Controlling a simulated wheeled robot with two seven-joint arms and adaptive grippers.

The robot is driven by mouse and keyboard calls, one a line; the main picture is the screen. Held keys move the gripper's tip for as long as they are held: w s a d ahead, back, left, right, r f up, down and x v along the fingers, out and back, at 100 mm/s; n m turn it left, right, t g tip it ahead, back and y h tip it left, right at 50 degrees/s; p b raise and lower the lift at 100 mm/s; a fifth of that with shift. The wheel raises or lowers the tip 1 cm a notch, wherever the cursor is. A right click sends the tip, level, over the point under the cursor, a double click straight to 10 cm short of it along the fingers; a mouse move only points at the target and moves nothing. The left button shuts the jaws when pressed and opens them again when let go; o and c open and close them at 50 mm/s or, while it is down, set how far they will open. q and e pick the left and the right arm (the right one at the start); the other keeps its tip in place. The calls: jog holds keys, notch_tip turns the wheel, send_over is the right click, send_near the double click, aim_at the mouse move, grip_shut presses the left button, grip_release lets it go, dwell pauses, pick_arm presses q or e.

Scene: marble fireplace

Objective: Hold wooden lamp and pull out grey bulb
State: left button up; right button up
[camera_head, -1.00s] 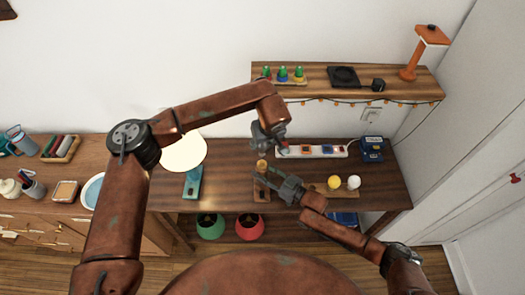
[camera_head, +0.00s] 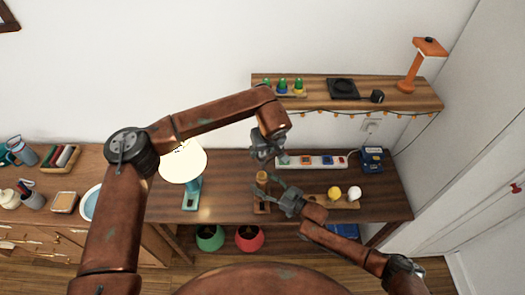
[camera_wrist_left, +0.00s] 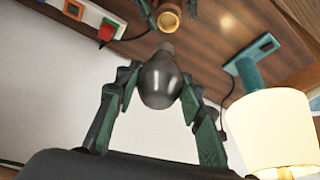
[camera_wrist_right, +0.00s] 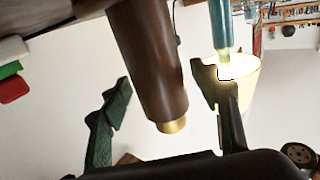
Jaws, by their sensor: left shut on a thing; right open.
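The grey bulb (camera_wrist_left: 160,80) is between the closed fingers of my left gripper (camera_wrist_left: 160,88), its threaded end pointing toward the wooden lamp's brass socket (camera_wrist_left: 168,20) with a gap between. In the head view my left gripper (camera_head: 265,153) is above the wooden lamp (camera_head: 262,187), which stands on the tabletop. My right gripper (camera_head: 279,190) is open just right of the lamp. In the right wrist view the lamp's dark stem (camera_wrist_right: 150,60) and empty brass socket (camera_wrist_right: 172,126) show between the spread fingers of my right gripper (camera_wrist_right: 163,95), apart from both.
A lit teal lamp with a white shade (camera_head: 183,162) stands to the left. A power strip (camera_head: 318,161) and a blue device (camera_head: 372,158) lie behind. A yellow bulb (camera_head: 334,192) and white bulb (camera_head: 354,193) sit on a wooden holder at right. A shelf (camera_head: 310,90) hangs above.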

jog(key=v, duration=1.2)
